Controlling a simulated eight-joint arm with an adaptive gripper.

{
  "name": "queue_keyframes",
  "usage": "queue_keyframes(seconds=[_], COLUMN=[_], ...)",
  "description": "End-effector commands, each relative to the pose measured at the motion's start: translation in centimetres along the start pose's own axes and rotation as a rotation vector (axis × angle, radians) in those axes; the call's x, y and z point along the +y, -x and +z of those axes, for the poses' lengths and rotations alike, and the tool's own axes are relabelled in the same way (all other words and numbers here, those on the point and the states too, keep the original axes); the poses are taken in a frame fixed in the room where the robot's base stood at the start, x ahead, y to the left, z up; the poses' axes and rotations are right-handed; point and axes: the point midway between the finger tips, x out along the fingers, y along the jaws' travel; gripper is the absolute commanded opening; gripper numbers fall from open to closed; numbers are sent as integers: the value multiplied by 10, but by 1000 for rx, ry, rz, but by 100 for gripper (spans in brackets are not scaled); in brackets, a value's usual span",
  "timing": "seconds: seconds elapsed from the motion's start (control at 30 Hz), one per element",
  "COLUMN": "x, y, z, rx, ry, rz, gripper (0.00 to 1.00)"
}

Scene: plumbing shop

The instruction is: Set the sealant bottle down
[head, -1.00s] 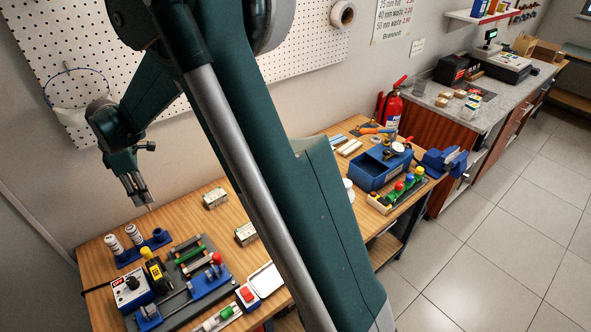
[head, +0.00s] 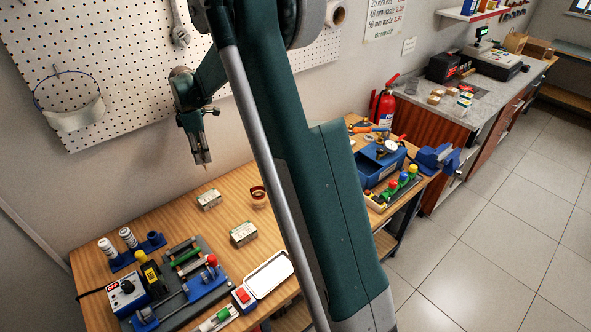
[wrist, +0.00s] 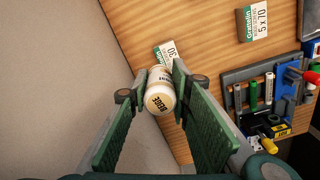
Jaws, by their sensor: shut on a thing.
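My gripper (head: 201,158) hangs above the back of the wooden bench, near the wall, in the head view. In the wrist view my gripper (wrist: 160,95) is shut on the sealant bottle (wrist: 160,90), a cream bottle with dark lettering on its end. The bottle sits between the fingertips, clear of the bench as far as the views show. In the head view the bottle is mostly hidden by the fingers. The wooden bench (head: 165,215) lies below, with bare wood around the small boxes.
A blue holder (head: 153,241) with white bottles and a grey tool tray (head: 205,258) are at the left. The pegboard wall (head: 130,60) is close behind.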

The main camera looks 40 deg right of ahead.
Motion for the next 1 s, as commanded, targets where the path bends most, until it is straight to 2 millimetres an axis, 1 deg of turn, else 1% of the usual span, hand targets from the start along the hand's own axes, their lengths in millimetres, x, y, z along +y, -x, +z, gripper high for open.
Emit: queue_keyframes(seconds=[0.03, 0.3, 0.47, 0.5, 0.67, 0.7, 0.77, 0.8, 0.87, 0.9, 1.0], x=[7, 35, 48, 51, 61, 63, 66, 67, 69, 70, 72], y=[0, 0, 0, 0, 0, 0, 0, 0, 0, 0, 0], z=[16, 95, 143, 155, 204, 217, 235, 248, 267, 280, 311], rx=[0, 0, 0, 0, 0, 0, 0, 0, 0, 0, 0], ry=[-13, -57, -84, -91, -117, -125, -135, -142, -151, -159, -174], rz=[0, 0, 0, 0, 0, 0, 0, 0, 0, 0, 0], gripper=[8, 8, 8, 8, 8, 8, 8, 8, 8, 8, 8])
